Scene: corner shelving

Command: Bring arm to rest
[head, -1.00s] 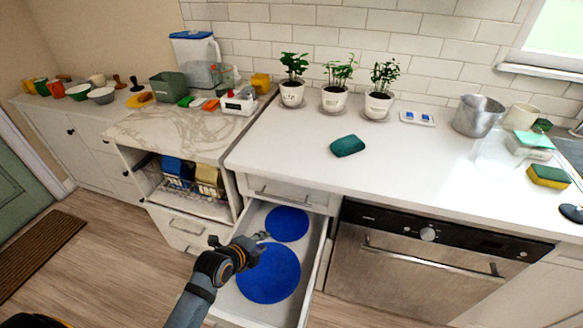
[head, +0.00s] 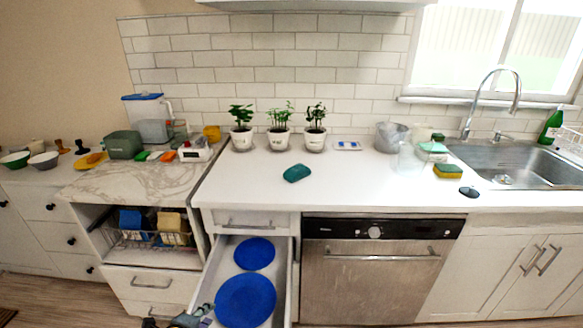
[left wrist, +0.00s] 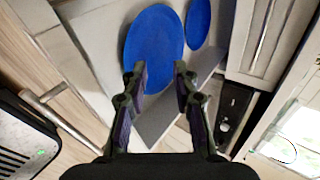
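My left gripper (head: 203,313) shows at the bottom edge of the head view, at the left front part of the open drawer (head: 285,290). In the left wrist view its two dark fingers (left wrist: 158,72) are apart, with nothing between them. Most of my left arm is out of the head view. Two blue discs lie in the drawer: a large one (head: 246,301) nearer the front and a smaller one (head: 254,253) behind it. Both also show in the left wrist view. My right gripper is in neither view.
The drawer stands out beside the dishwasher (head: 370,275). The white counter (head: 350,185) above holds a teal sponge (head: 297,173), potted plants and a metal pot (head: 391,137). A marble-topped cabinet (head: 135,182) with a wire basket stands left. The sink (head: 520,165) is at the right.

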